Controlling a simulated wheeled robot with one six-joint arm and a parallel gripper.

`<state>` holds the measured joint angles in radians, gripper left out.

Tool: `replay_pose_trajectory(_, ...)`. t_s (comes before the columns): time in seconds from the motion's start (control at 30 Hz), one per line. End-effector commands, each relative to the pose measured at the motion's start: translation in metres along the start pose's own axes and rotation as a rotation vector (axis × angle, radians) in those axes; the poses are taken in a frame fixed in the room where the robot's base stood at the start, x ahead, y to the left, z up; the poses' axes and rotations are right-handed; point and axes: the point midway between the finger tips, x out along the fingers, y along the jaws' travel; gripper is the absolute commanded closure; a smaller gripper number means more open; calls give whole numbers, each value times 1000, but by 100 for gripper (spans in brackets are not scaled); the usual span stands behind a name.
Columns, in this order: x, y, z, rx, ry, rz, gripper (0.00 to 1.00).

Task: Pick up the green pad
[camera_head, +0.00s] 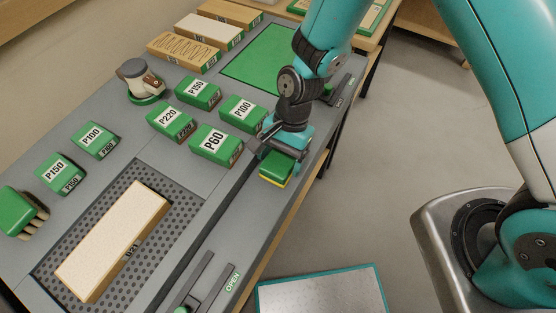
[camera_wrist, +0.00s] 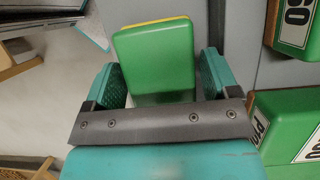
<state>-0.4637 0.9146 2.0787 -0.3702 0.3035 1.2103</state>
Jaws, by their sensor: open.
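The green pad (camera_head: 276,167) is a small green block with a yellow layer along its bottom edge. It lies on the grey bench near the right edge, in front of the P60 block. In the wrist view the green pad (camera_wrist: 155,58) sits between the two teal fingers. My gripper (camera_head: 279,150) is over the pad from behind and above in the head view. In the wrist view my gripper (camera_wrist: 161,80) is open, with a finger on each side of the pad. A dark bar hides the pad's near end.
Several labelled green blocks stand close by, including P60 (camera_head: 216,143) and P100 (camera_head: 242,112). A wooden board (camera_head: 113,240) lies on the perforated tray (camera_head: 188,208). A sander (camera_head: 140,80) and a green mat (camera_head: 262,58) are farther back. The bench edge drops off at right.

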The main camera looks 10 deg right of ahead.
Motion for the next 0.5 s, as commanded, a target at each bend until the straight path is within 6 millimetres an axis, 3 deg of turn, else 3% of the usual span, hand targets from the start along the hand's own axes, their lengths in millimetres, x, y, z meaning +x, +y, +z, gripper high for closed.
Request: replay_pose_trajectory(0.5, 4, 0, -2, 0, 0, 0, 19)
